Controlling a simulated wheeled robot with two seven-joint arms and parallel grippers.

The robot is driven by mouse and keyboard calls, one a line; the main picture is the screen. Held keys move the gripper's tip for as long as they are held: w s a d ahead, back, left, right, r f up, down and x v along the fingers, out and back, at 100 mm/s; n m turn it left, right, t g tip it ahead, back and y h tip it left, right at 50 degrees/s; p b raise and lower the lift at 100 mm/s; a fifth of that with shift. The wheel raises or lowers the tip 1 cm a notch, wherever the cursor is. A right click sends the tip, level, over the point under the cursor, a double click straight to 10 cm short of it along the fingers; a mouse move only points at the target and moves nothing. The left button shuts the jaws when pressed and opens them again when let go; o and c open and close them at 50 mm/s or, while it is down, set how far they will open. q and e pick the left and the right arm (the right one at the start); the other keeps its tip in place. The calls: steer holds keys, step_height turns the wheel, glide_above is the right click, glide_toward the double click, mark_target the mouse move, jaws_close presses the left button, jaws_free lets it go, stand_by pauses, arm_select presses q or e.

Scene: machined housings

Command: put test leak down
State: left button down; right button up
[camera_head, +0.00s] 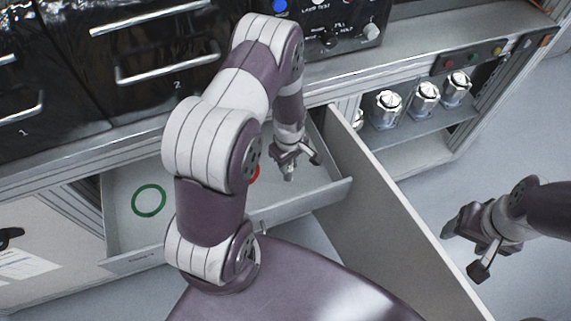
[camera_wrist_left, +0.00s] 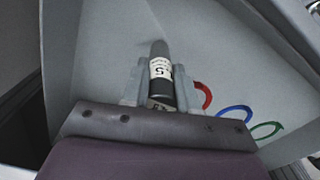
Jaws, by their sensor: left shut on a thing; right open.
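The test leak (camera_wrist_left: 160,72), a dark cylinder with a white label, is between the fingers of my left gripper (camera_wrist_left: 159,88) in the left wrist view. The gripper is shut on it, above the pale floor of an open drawer (camera_head: 121,239). In the head view my left gripper (camera_head: 290,165) is at the drawer's right part; the test leak cannot be made out clearly there. Whether it touches the drawer floor I cannot tell. My right gripper (camera_head: 470,257) is open and empty, out over the floor at the right.
The drawer floor has a green ring (camera_head: 149,185), a red ring (camera_head: 256,175) and a blue ring (camera_wrist_left: 233,107); my arm hides the blue one in the head view. A panel (camera_head: 385,200) stands right of the drawer. Metal housings (camera_head: 388,108) stand on a shelf beyond.

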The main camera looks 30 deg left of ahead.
arm_select(q)
step_height(320, 180, down, 2)
steer(key=shift+w, duration=0.1)
steer(key=shift+f, duration=0.2)
steer(key=c, duration=0.9)
jaws_free()
steer(key=shift+o, duration=0.2)
steer(key=shift+r, duration=0.1)
